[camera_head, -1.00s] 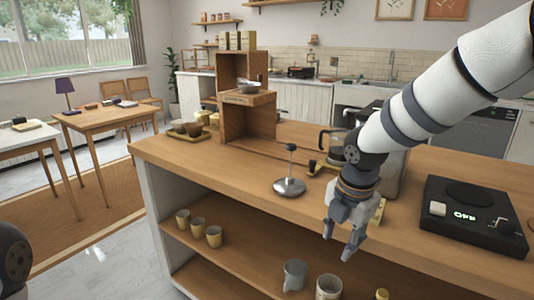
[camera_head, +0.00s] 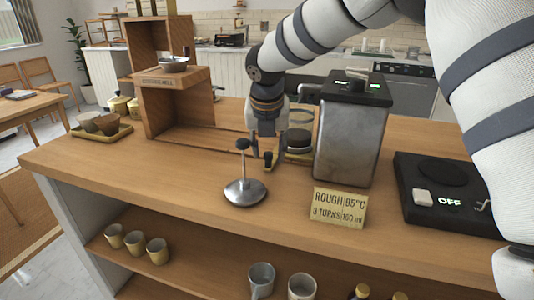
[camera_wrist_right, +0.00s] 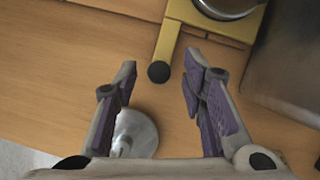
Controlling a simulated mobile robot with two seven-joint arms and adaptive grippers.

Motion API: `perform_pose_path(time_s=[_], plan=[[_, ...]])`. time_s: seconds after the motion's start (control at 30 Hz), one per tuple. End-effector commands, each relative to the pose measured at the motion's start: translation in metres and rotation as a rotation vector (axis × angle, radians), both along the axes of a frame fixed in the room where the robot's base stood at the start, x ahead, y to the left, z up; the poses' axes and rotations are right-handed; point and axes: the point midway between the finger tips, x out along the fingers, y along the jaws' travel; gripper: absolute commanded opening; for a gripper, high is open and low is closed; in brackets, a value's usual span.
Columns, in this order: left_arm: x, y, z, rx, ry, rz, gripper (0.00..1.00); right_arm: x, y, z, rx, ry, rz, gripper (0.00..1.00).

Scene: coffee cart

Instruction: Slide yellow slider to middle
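The yellow slider (camera_wrist_right: 169,38) shows in the right wrist view as a flat yellow bar ending in a black round knob (camera_wrist_right: 159,72). The glass pot (camera_wrist_right: 230,5) with a metal rim sits at its far end. In the head view the slider is mostly hidden behind my right gripper (camera_head: 265,155). In the right wrist view my right gripper (camera_wrist_right: 160,85) is open, its two fingers apart, with the knob between and just beyond the fingertips. Nothing is held. My left gripper is not in view.
A round metal stand with a black knob (camera_head: 245,190) is close in front of the gripper. The grey metal box (camera_head: 350,140) stands to the right, with a sign (camera_head: 338,207) before it. A wooden tower (camera_head: 152,95) is at the left. Grooves run along the counter (camera_head: 110,165).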

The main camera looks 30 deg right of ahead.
Motion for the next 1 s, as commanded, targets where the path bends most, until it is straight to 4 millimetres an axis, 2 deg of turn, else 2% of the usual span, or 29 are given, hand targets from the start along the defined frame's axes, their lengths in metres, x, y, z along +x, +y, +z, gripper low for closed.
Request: perform_pose_path(time_s=[0.03, 0.17, 0.43, 0.47, 0.6, 0.87, 1.0], plan=[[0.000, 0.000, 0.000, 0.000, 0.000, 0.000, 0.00, 0.002, -0.002, -0.008, 0.000, 0.001, 0.000, 0.38], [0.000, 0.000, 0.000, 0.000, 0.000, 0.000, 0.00, 0.007, -0.004, -0.019, 0.001, -0.001, -0.001, 0.38], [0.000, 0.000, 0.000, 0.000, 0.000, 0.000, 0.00, 0.008, -0.005, -0.021, 0.001, -0.003, -0.001, 0.38], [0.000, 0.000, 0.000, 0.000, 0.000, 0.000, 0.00, 0.008, -0.005, -0.021, 0.001, -0.003, -0.001, 0.33], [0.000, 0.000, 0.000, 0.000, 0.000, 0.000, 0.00, 0.008, -0.005, -0.021, 0.002, -0.002, -0.001, 0.01], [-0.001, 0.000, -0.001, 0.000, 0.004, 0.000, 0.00, 0.009, -0.005, -0.022, 0.001, -0.001, -0.001, 0.00], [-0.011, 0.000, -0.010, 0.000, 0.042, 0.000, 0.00, 0.021, -0.005, -0.029, -0.002, 0.007, -0.002, 0.00]])
